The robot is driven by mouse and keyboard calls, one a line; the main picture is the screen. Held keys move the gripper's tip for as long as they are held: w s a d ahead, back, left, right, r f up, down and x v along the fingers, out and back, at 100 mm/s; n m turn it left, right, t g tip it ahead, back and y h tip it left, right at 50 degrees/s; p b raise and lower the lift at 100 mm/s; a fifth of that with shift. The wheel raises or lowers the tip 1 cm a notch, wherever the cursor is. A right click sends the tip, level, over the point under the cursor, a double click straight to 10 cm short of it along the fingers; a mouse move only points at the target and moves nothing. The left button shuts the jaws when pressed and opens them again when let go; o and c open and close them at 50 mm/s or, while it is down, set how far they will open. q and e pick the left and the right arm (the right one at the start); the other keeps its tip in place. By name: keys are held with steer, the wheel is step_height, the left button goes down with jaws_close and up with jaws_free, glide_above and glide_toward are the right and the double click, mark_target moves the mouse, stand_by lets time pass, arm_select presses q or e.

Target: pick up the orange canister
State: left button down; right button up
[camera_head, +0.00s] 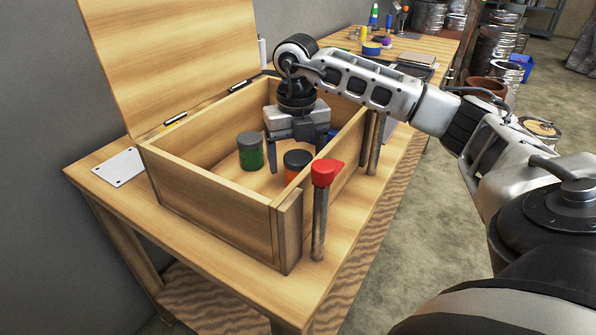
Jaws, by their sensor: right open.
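The orange canister (291,176) with a dark lid stands upright inside the open wooden box (215,205), near its front right corner. The box's front wall hides its lower part. A green canister (250,155) with a grey lid stands to its left in the box. My right gripper (297,160) reaches down into the box from above, its fingers spread and empty. It is just behind and above the orange canister, and I cannot tell whether it touches it. My left gripper is not in view.
A metal post with a red top (322,175) stands at the box's front right corner. The raised lid (175,55) leans at the back left. A white plate (120,167) lies on the table's left. Another cluttered table (425,43) and several metal drums (487,75) are farther back.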

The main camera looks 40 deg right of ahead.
mark_target(298, 170)
step_height(298, 170, down, 4)
steer(key=shift+s+r, duration=0.1)
steer(key=shift+r, duration=0.05)
steer(key=c, duration=1.1)
